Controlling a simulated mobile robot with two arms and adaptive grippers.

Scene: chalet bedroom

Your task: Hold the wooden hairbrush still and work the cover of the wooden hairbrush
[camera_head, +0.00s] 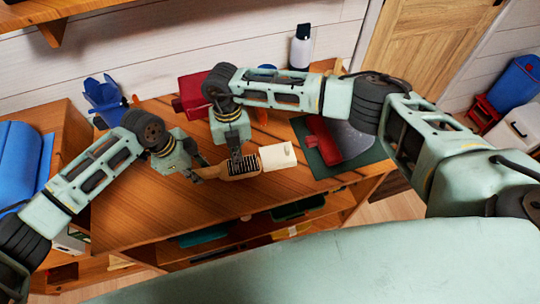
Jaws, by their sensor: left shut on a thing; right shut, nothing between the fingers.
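The wooden hairbrush (232,174) is over the table, with its dark bristles partly showing. Its cream cover (278,156) is at the right end of the brush head, leaving bristles bare; whether it still touches the brush is too small to tell. My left gripper (198,176) is shut on the handle end of the hairbrush at the left. My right gripper (237,164) points down at the brush head, shut and empty, left of the cover. Its fingertips hide part of the bristles, and contact with the brush is unclear.
The wooden table (150,205) has free room at the front left. A red object (322,140) and a grey piece lie on a dark green mat (365,157) at the right. A red box (192,92), a blue item (103,97) and a bottle (300,48) stand behind.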

